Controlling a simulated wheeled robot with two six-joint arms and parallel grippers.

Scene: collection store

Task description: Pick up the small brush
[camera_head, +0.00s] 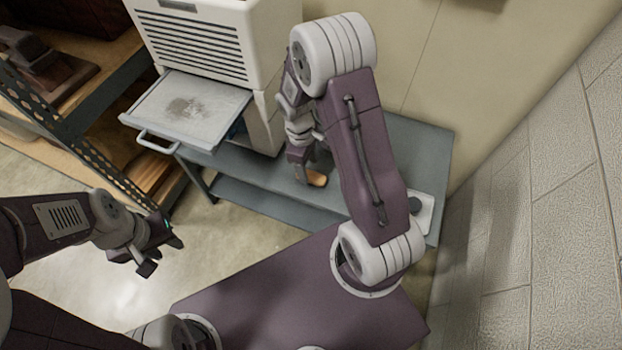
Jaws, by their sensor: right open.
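What looks like the small brush (317,179), a small tan-orange piece, lies on the grey-blue table (400,150), partly hidden by my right arm. My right gripper (301,172) is open and points down just left of the brush. I cannot tell whether its fingers touch it. My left gripper (162,257) is open and empty, with its fingers apart, over the floor at the left, well away from the brush.
A white vented cabinet (200,40) stands on the table with its grey tray (190,108) pulled out. A metal shelf (75,120) stands at the left. A white item with a dark round part (422,208) lies at the table's right end. A wall bounds the right.

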